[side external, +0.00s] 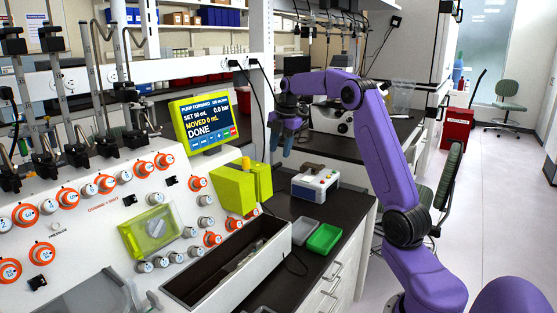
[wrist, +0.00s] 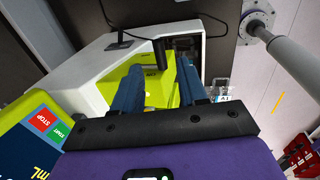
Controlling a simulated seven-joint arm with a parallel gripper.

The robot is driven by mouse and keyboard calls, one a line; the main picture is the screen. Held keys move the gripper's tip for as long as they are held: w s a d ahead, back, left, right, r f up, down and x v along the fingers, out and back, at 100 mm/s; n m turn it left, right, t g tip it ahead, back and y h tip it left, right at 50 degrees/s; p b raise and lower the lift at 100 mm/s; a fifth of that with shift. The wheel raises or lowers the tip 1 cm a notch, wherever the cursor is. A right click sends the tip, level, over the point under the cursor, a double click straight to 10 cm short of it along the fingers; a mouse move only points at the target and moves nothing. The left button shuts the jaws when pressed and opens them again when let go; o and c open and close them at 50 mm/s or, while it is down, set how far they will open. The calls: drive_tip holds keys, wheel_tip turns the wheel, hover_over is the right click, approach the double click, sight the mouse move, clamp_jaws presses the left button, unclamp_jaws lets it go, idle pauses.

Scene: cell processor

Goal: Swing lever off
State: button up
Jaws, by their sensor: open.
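The processor (side external: 75,215) is a white machine with orange and grey knobs, filling the left of the side view. A yellow-green block (side external: 233,188) stands at its right end. My gripper (side external: 285,150) is above and to the right of this block, with its blue fingers pointing down. In the wrist view my gripper (wrist: 157,68) is open, its fingers apart over a yellow-green area beside a white housing (wrist: 88,72). A short black part (wrist: 158,52) shows between and beyond the fingertips. I cannot tell whether it is the lever, or whether a finger touches it.
A tilted screen (side external: 205,122) reading "DONE" stands above the panel. A white device with a handle (side external: 315,184) sits on the dark bench, with a grey tray (side external: 304,230) and a green tray (side external: 324,238) in front of it. A long open trough (side external: 225,265) lies along the panel's right side.

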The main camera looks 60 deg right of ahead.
sight(278, 164)
drive_tip(key=shift+w+f, duration=0.2)
drive_tip(key=shift+f, duration=0.95)
drive_tip(key=shift+w+f, duration=0.2)
drive_tip(key=shift+f, duration=0.95)
clamp_jaws()
